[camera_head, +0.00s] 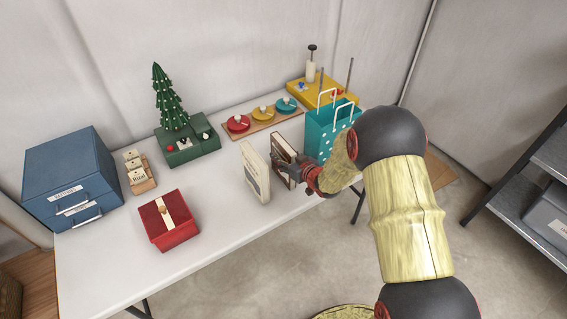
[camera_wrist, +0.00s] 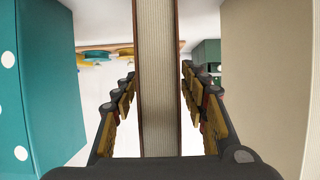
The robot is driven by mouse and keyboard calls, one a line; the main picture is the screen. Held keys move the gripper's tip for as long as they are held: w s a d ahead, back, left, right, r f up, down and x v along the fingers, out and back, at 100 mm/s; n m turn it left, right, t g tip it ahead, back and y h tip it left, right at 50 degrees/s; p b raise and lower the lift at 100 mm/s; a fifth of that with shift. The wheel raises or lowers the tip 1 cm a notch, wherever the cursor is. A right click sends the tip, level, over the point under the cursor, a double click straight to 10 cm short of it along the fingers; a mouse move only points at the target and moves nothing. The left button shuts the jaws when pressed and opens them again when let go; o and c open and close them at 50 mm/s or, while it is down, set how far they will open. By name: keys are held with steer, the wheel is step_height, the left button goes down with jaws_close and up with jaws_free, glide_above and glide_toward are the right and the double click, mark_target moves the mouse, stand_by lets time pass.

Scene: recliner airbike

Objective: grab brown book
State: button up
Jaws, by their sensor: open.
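The brown book (camera_head: 283,153) stands upright on the white table, near its right part, beside a cream book. In the wrist view the brown book (camera_wrist: 158,80) is seen edge-on, its pages between two thin brown covers. My gripper (camera_head: 294,172) is at the near edge of the brown book. In the wrist view my gripper (camera_wrist: 158,88) is open, with one finger on each side of the book and a gap on both sides. The cream book (camera_head: 255,172) stands just left of it and fills the right of the wrist view (camera_wrist: 262,70).
A teal dotted gift bag (camera_head: 322,135) stands close on the right of the brown book. A wooden tray with coloured dishes (camera_head: 251,125) lies behind. The table's front middle is clear.

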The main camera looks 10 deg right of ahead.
steer(key=shift+c, duration=0.8)
jaws_close()
